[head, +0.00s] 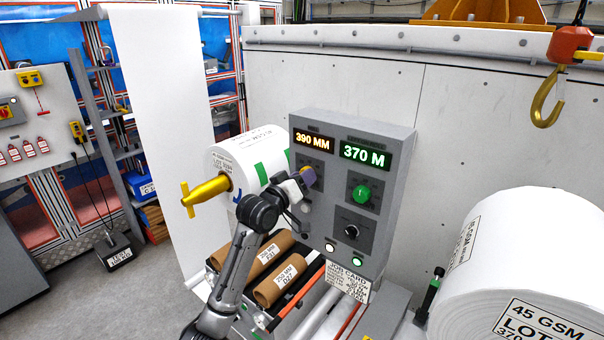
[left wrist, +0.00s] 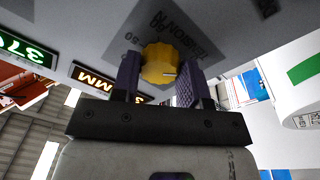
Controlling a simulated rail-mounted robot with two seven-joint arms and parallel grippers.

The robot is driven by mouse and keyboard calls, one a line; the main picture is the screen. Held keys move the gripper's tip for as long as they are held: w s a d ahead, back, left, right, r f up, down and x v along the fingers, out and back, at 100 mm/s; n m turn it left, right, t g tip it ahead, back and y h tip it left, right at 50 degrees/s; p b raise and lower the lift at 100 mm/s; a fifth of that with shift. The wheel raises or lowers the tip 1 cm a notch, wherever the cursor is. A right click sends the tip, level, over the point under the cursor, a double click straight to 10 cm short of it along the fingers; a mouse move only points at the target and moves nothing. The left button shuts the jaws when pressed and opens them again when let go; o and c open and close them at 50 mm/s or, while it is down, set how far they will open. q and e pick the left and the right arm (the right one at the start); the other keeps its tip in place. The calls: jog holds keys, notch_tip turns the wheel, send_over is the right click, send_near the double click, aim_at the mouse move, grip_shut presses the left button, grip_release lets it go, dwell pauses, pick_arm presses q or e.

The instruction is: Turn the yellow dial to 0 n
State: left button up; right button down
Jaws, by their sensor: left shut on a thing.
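The yellow dial (left wrist: 160,62) sits on a grey plate with tension lettering, seen upside down in the left wrist view. A pale pointer mark shows on the dial's face. My left gripper (left wrist: 160,82) has its two purple fingers shut on the dial, one on each side. In the head view, my left gripper (head: 301,180) reaches the upper left of the grey control box (head: 327,130) and covers most of the dial. The dial's exact reading cannot be made out. My right gripper is not in view.
The box has a 390 MM display (head: 314,142), a 370 M display (head: 362,155), a green knob (head: 361,195) and a black knob (head: 352,231). A white roll (head: 250,155) stands close left. A yellow hook (head: 545,102) hangs at the right above a large roll (head: 530,260).

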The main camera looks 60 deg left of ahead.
pick_arm(q)
jog(key=shift+n, duration=0.5)
jog(key=o, duration=0.9)
jog(key=shift+b+v, duration=1.7)
jog(key=shift+v, duration=5.25)
